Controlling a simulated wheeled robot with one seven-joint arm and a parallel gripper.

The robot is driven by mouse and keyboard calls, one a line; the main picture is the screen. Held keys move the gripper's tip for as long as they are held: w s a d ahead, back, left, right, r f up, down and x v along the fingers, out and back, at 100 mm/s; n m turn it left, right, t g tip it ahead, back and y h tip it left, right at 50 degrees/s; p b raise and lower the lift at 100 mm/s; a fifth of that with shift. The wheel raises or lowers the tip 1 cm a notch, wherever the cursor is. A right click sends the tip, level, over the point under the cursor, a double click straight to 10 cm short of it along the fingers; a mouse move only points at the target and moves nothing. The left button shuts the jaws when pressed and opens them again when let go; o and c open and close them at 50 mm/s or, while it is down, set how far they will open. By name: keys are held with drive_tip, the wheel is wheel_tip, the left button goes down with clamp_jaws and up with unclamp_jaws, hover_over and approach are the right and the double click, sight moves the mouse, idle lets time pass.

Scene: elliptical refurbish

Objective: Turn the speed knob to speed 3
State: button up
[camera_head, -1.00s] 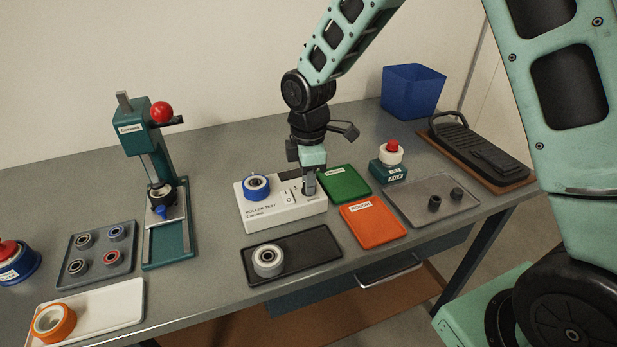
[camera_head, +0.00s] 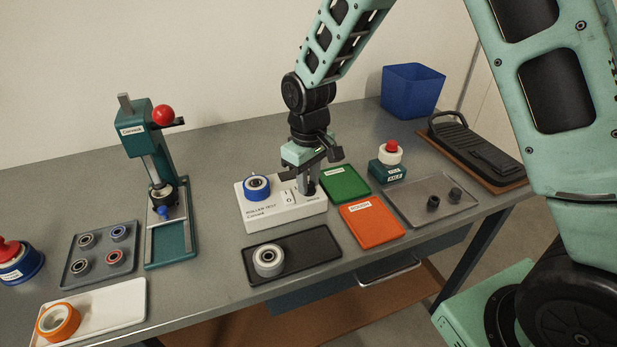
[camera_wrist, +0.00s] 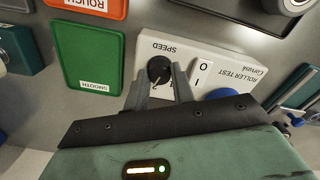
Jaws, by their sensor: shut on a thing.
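The white roller test box (camera_head: 262,215) stands on the bench, with a blue roller (camera_head: 257,187) on its left part and a white 0/1 switch (camera_head: 289,198) in its middle. The black speed knob (camera_wrist: 159,70) shows in the wrist view beside the "SPEED" label. My gripper (camera_wrist: 167,82) reaches down over the box's right end with its two fingers around the knob, shut on it. The fingers hide part of the dial, and I cannot clearly read the knob's setting. In the head view the gripper (camera_head: 308,188) hides the knob.
A green "SMOOTH" mat (camera_head: 345,184) and an orange "ROUGH" mat (camera_head: 371,224) lie right of the box. A black tray (camera_head: 315,252) with a grey-white roller lies in front. A green press (camera_head: 168,240) stands left. A red-topped button unit (camera_head: 388,172) stands behind right.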

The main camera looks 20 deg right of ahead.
sight(309, 184)
drive_tip(key=m, duration=0.5)
drive_tip(key=shift+r+p, duration=0.1)
drive_tip(key=shift+p, duration=0.3)
idle(0.4)
drive_tip(key=o, duration=1)
wheel_tip(309, 184, up, 17)
drive_tip(key=shift+r+b, duration=0.15)
drive_tip(key=shift+b, duration=0.55)
